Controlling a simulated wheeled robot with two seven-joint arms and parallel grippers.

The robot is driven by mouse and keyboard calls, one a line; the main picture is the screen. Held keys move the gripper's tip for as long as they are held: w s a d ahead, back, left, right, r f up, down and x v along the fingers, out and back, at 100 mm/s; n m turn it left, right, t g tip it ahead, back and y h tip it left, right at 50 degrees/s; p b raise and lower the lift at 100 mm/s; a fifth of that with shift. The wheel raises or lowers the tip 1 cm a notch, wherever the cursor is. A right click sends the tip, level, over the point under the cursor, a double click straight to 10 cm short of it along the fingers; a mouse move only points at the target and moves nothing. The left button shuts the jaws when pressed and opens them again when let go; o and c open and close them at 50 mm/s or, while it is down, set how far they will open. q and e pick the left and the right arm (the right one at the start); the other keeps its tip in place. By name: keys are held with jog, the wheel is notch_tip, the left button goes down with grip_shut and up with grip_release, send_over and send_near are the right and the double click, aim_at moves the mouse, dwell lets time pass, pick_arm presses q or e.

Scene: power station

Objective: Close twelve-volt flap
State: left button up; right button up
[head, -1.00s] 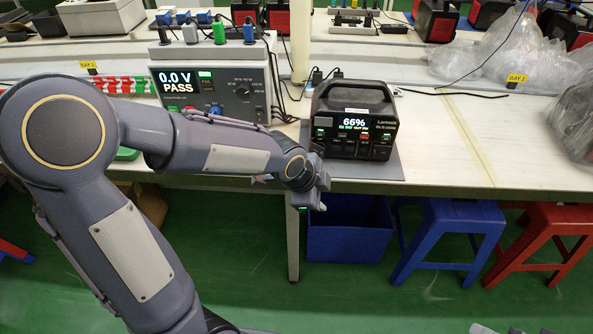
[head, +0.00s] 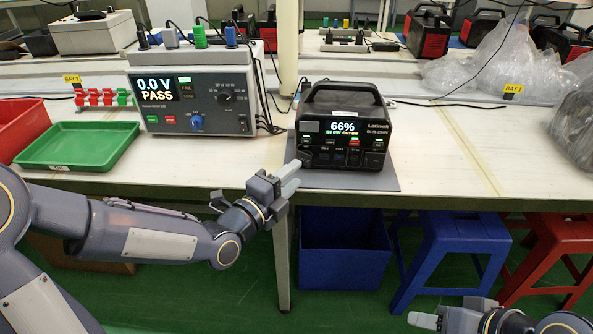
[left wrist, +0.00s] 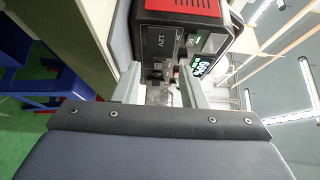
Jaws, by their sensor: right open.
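The black power station (head: 343,133) stands on a grey mat (head: 350,180) at the table's front, its screen reading 66%. A dark square panel marked 12V (left wrist: 158,41) shows on its face in the left wrist view. In the head view a grey square (head: 311,127) sits left of the screen. I cannot tell how far the flap stands from the face. My left gripper (head: 293,175) is just in front of the face's lower left corner. In the left wrist view its fingers (left wrist: 162,88) are apart, with ports behind the gap. My right gripper (head: 424,320) is open, low at the bottom right.
A grey tester (head: 190,93) reading 0.0 V PASS stands to the left with leads on top. A green tray (head: 78,146) and red bin (head: 20,125) are further left. Plastic-wrapped items (head: 480,65) lie at right. The table right of the mat is clear.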

aim_at(306, 165)
pick_arm(q)
jog(key=shift+x, duration=1.8)
grip_shut()
